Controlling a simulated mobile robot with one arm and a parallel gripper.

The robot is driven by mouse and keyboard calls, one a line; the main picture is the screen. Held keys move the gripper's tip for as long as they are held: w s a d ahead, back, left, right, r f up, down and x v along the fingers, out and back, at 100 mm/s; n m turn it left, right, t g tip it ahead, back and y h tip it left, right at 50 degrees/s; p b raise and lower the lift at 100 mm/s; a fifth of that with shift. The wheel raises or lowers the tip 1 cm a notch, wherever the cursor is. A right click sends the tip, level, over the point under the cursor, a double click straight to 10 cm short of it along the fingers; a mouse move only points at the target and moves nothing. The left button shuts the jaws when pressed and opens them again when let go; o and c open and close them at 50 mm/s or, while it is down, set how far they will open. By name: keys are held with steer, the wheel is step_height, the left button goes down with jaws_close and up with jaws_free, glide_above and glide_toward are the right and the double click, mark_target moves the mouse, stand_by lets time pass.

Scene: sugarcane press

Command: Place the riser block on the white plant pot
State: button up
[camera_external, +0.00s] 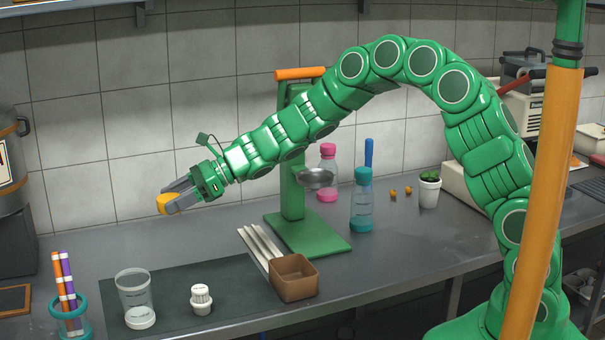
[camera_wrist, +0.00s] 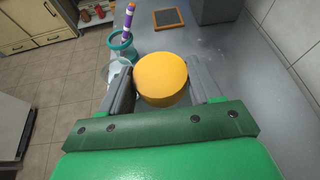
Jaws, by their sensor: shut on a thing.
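My gripper (camera_external: 180,196) is shut on a round yellow-orange block (camera_external: 163,204), which looks like the riser block. I hold it in the air at the left, above the back of the counter. In the wrist view the block (camera_wrist: 161,78) shows its flat round face between the two grey fingers. The white plant pot (camera_external: 429,193) stands upright at the right of the counter with a green plant in its top. It is far to the right of my gripper and does not show in the wrist view.
A green press stand (camera_external: 310,236) and a teal-capped bottle (camera_external: 362,207) stand between my gripper and the pot. A pink-capped bottle (camera_external: 327,173) is behind. Small orange pieces (camera_external: 407,190) lie left of the pot. A brown box (camera_external: 294,278) and clear cup (camera_external: 136,298) stand in front.

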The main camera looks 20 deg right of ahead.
step_height(320, 180, up, 27)
steer(key=w+d+m+t+h, duration=0.15)
steer(key=w+d, duration=0.25)
steer(key=d, duration=1)
steer(key=w+d+m+t, duration=0.25)
steer(key=w+d, duration=0.25)
steer(key=d, duration=0.8)
steer(key=w+d+m+t+h, duration=0.15)
steer(key=w+d, duration=0.25)
steer(key=d, duration=1)
steer(key=s+d+m+t+h, duration=0.15)
steer(key=s+d, duration=0.25)
steer(key=d, duration=0.8)
steer(key=s+d+m+t+h, duration=0.15)
steer(key=s+d, duration=0.35)
steer(key=d, duration=0.6)
steer(key=s+d+m+t+h, duration=0.1)
steer(key=s+d+m+t, duration=0.2)
steer(key=d, duration=0.9)
glide_above(434, 180)
steer(key=shift+g, duration=0.45)
steer(key=f, duration=3.4)
steer(key=shift+s+f, duration=0.25)
steer(key=shift+f, duration=0.1)
steer(key=shift+w+f, duration=0.3)
steer(key=shift+f, duration=1.6)
